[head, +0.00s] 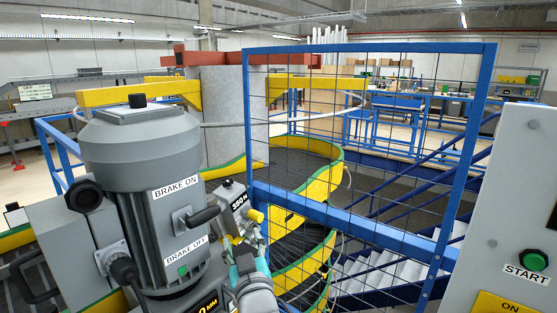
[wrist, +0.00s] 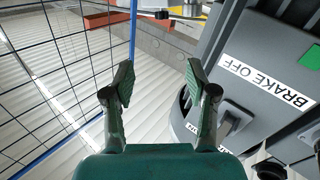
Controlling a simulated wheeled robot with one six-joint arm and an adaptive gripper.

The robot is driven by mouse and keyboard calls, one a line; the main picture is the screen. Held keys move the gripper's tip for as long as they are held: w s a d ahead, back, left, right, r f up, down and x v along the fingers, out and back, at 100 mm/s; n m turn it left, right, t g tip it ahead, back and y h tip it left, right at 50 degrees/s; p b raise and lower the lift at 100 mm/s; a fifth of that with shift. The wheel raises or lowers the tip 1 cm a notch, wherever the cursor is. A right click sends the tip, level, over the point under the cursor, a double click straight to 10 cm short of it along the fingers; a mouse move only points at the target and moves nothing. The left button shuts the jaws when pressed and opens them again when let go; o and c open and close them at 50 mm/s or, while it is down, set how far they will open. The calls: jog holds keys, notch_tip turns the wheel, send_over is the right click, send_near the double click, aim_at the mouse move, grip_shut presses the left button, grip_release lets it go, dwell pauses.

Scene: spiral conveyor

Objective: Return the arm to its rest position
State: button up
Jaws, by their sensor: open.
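My gripper (wrist: 158,83) shows in the wrist view with its two green-padded fingers spread apart and nothing between them. The grey motor housing with its "BRAKE OFF" label (wrist: 267,82) is just right of the right finger in that view. In the head view, part of my arm (head: 252,280) shows low in the middle, beside the grey motor (head: 140,165).
A blue-framed mesh guard (head: 365,215) stands right of the arm, with the yellow-edged spiral conveyor (head: 330,180) behind it. A grey panel with a green START button (head: 533,261) is at the right. A brake lever (head: 203,217) sticks out from the motor.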

jog(key=s+d+f+m+h, duration=0.1)
jog(key=s+d+f, duration=0.5)
jog(key=s+f, duration=0.15)
jog(key=s+d+f+g, duration=0.1)
jog(key=s+d+f, duration=0.45)
jog(key=f, duration=0.35)
jog(key=s+d+f+m+h, duration=0.1)
jog(key=s+d+f, duration=0.4)
jog(key=s+f, duration=0.25)
jog(key=s+d+m+h, duration=0.1)
jog(key=s+d, duration=0.2)
jog(key=s, duration=0.7)
jog(key=s+d+m+g+h, duration=0.1)
jog(key=s+d, duration=0.2)
jog(key=s, duration=0.7)
jog(key=s+d+f+m+g+h, duration=0.1)
jog(key=s+d, duration=0.2)
jog(key=s, duration=0.7)
jog(key=shift+s+d+m, duration=0.15)
jog(key=shift+d+m, duration=0.15)
jog(key=shift+d, duration=0.05)
